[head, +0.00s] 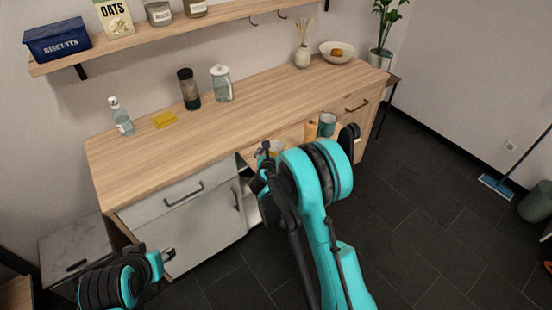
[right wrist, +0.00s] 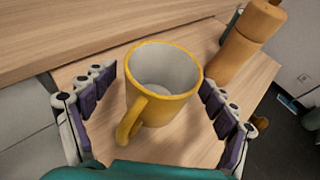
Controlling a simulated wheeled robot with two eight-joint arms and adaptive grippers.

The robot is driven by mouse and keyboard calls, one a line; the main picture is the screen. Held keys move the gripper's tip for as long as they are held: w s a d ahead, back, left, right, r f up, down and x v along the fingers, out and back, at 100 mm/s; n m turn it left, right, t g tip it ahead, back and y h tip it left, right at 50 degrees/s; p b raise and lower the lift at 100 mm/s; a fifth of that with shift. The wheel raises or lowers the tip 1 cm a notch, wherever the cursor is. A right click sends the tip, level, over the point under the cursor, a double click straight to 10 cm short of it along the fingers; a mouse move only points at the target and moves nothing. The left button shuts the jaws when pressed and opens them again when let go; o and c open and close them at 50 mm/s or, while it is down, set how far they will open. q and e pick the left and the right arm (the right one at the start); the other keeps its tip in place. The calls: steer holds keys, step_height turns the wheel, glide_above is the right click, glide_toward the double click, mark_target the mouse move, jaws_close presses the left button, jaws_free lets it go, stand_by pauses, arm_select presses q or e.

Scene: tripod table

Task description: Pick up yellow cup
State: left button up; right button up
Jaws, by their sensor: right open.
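The yellow cup (right wrist: 165,105) stands upright on a wooden surface in the right wrist view, with a pale inside and its handle toward me. My right gripper (right wrist: 160,92) is open, with its fingers on either side of the cup. I cannot tell whether either finger touches it. In the head view, the cup (head: 276,147) is mostly hidden behind my right gripper and arm. My left gripper (head: 165,255) is low at the left, away from the cup; its jaw opening is unclear.
A wooden mill (head: 310,131) and a teal mug (head: 327,124) stand just right of the cup. The wooden counter (head: 200,150) holds a bottle (head: 121,117), a yellow sponge (head: 164,119), a dark tumbler (head: 188,89) and a glass pitcher (head: 221,84) farther back.

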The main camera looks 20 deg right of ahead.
steer(key=shift+w+d+f, duration=0.15)
steer(key=shift+w, duration=0.15)
steer(key=shift+s, duration=0.1)
steer(key=shift+c, duration=0.4)
steer(key=c, duration=1.4)
steer(key=shift+r, duration=0.25)
step_height(320, 180, up, 4)
steer(key=shift+d+r+p, duration=0.1)
steer(key=shift+r+p, duration=0.15)
steer(key=shift+p, duration=1)
steer(key=w+d+r+p, duration=0.1)
steer(key=w+d+r, duration=0.1)
steer(key=w+d+r+p, duration=0.1)
steer(key=w+d+r, duration=0.1)
steer(key=w+d, duration=0.1)
steer(key=w+d+r+p, duration=0.1)
steer(key=w+d+r, duration=0.1)
steer(key=w+d, duration=0.1)
steer(key=shift+w+r, duration=0.1)
steer(key=shift+w, duration=0.05)
